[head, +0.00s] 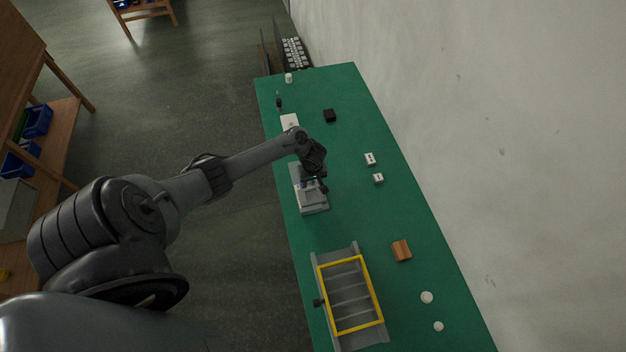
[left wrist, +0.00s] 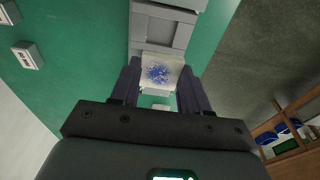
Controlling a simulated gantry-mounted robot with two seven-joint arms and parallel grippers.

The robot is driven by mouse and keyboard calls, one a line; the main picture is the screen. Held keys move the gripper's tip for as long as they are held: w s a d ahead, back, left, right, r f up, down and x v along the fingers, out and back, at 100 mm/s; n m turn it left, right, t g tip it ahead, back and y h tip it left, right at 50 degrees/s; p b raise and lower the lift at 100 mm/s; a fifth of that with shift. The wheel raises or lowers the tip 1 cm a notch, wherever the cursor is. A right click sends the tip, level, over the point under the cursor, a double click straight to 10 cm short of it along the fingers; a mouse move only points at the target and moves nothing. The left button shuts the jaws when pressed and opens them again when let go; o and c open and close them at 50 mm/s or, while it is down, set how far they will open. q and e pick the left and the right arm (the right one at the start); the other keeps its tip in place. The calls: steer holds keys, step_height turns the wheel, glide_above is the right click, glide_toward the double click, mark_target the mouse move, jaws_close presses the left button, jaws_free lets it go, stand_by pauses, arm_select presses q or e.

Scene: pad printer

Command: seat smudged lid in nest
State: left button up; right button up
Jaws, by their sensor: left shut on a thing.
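My left gripper (head: 320,184) is over the grey pad printer (head: 313,203) on the green table. In the left wrist view my left gripper (left wrist: 159,88) is shut on the smudged lid (left wrist: 160,73), a pale square piece with a speckled blue print on its face. The lid lies between the two dark fingers, close to the grey printer body (left wrist: 160,36). I cannot tell whether it touches the printer, and the nest cannot be made out. In the head view the arm and gripper hide the lid and part of the printer. My right gripper is not in view.
A yellow-framed grey rack (head: 349,295) stands at the near end. Two small white labelled boxes (head: 370,159), a brown block (head: 401,250), a black box (head: 330,115) and two white round pieces (head: 427,297) lie on the green table (head: 365,215). The table's middle right is mostly clear.

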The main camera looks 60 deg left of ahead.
mark_target(312, 184)
arm_select(q)
steer(key=shift+d+r+p, duration=0.1)
steer(key=shift+p, duration=0.4)
step_height(312, 184, down, 5)
steer(key=b, duration=0.3)
steer(key=shift+f+b, duration=1.05)
steer(key=shift+f, duration=0.45)
steer(key=shift+f+b, duration=0.55)
steer(key=shift+f, duration=0.25)
steer(key=o, duration=1.1)
steer(key=shift+r, duration=0.2)
